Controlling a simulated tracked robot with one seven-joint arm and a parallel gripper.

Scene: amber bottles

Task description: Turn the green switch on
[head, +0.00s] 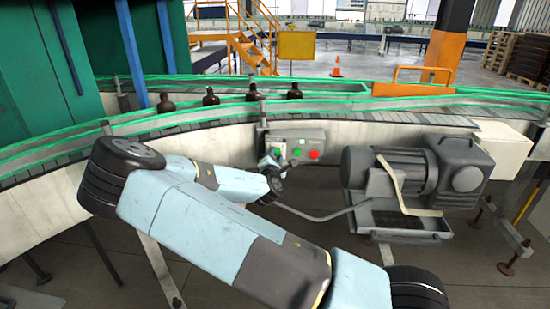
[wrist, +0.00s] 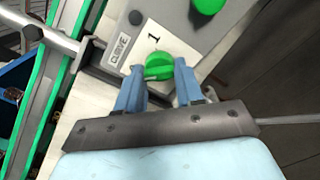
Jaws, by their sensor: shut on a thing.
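The green switch (wrist: 160,65) is a round knob with a raised grip bar on a grey control box (wrist: 188,38). A white label reading "CURVE" and the figure 1 sit beside it in the wrist view. My gripper (wrist: 159,74) has its two blue fingers on either side of the knob, shut on it. The bar lies roughly across the space between the fingertips.
A second green button (wrist: 208,4) is close above the switch, and a red button (head: 314,154) is on the box's right. A grey motor (head: 392,172) stands to the right. Brown bottles (head: 209,97) stand on the conveyor (head: 215,114) behind the box.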

